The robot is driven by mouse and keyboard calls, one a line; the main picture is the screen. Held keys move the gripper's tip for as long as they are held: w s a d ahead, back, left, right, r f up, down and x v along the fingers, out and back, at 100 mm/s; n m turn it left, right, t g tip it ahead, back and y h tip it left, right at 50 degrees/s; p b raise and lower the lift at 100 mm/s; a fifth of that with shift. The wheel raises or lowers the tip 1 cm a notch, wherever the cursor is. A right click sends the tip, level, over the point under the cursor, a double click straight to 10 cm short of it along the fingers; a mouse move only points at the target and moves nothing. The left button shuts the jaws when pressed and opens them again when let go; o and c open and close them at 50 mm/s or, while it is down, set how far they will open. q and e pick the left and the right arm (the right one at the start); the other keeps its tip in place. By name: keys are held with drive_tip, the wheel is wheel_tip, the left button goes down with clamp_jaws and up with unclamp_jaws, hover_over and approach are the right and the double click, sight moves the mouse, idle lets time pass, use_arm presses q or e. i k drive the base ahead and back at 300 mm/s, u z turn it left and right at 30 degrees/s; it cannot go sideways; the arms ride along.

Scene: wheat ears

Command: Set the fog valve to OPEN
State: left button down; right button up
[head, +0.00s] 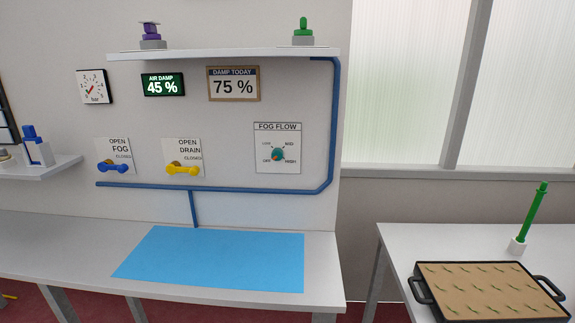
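The fog valve (113,168) has a blue handle and sits on the wall at the left, above the blue pipe. Its handle lies roughly level across the lower part of a white plate (104,152). The plate reads OPEN at the top, FOG below it and CLOSED at the right, just above the handle's right end. The handle does not point up at OPEN. Neither of my grippers shows in the head view.
A similar drain valve (183,170) with a yellow handle is right of it. A FOG FLOW dial (278,154) is farther right. A blue pipe (250,190) runs below. A bench with a blue mat (215,260) stands in front. A planted tray (489,290) is at right.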

sight(102, 167)
drive_tip(key=u, duration=2.2)
drive_tip(key=i, duration=0.55)
drive_tip(key=z, duration=2.2)
